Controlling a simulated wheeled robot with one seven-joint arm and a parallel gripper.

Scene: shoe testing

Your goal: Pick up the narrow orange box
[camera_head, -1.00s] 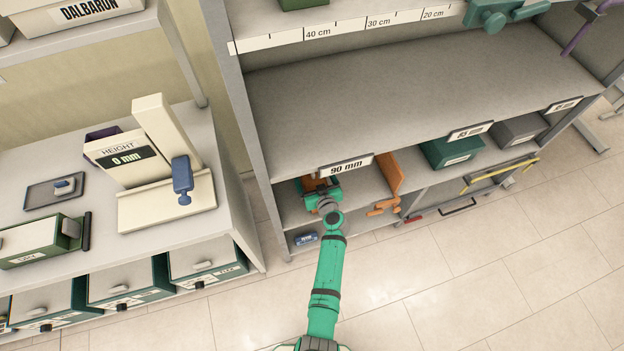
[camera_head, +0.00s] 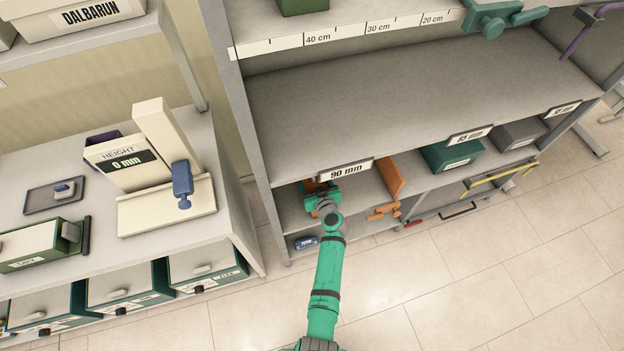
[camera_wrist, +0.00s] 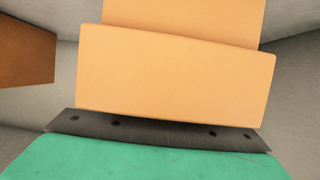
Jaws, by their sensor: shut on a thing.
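The narrow orange box (camera_wrist: 178,78) fills the middle of the wrist view, right against the dark bolted plate and teal body of my gripper. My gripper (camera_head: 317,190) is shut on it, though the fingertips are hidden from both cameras. In the head view the gripper reaches into the lower shelf bay under the "90 mm" label. Only a small orange patch of the box (camera_head: 309,185) shows there, behind the gripper and below the label.
An upright orange panel (camera_head: 392,176) stands to the gripper's right, with an orange clamp-like piece (camera_head: 383,211) in front. The shelf board (camera_head: 400,105) hangs close above. A small blue item (camera_head: 306,242) lies below left. A teal box (camera_head: 452,154) sits further right.

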